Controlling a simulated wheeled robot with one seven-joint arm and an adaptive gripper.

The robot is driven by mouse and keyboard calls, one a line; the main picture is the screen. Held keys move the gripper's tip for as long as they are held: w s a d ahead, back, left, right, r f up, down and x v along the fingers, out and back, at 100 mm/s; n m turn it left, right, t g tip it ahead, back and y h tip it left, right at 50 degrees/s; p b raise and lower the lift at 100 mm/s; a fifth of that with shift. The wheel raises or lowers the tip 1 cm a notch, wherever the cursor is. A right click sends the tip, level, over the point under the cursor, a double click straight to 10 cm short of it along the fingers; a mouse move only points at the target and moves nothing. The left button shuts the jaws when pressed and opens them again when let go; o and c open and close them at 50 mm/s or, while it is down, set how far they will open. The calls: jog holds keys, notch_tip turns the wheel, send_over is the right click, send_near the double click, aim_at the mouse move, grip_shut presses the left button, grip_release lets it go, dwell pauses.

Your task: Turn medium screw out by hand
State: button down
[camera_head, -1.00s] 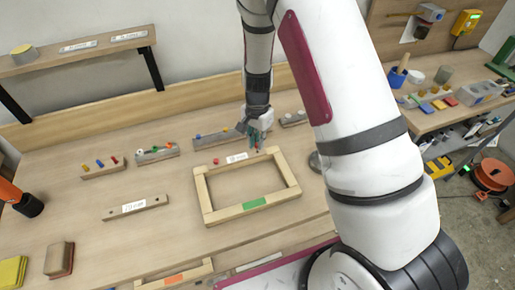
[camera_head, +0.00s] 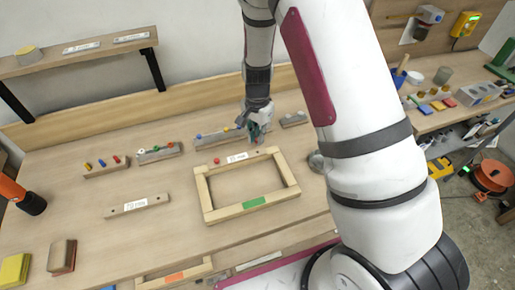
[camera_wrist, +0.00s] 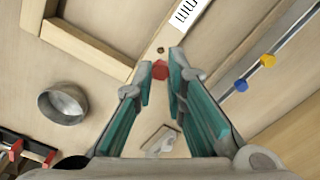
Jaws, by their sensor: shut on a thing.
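My gripper (camera_head: 256,139) is over the right end of the back bar of a wooden frame (camera_head: 205,195). In the wrist view my gripper (camera_wrist: 161,72) is shut on a red screw (camera_wrist: 160,70), whose head shows between the fingertips. A dark hole (camera_wrist: 160,50) in the bar shows just beyond the screw. The shaft is hidden, so I cannot tell whether it is clear of the wood. A second red screw (camera_head: 216,161) stands at the bar's left end, with a white label (camera_head: 237,158) between it and my gripper.
Behind the frame a rack (camera_head: 215,141) holds coloured screws; other racks (camera_head: 160,155) stand to its left. A round metal dish (camera_head: 315,160) is right of the frame. A labelled strip (camera_head: 138,206) lies to the left.

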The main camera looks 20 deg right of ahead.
dwell(0.3)
jog(key=shift+r, duration=1.05)
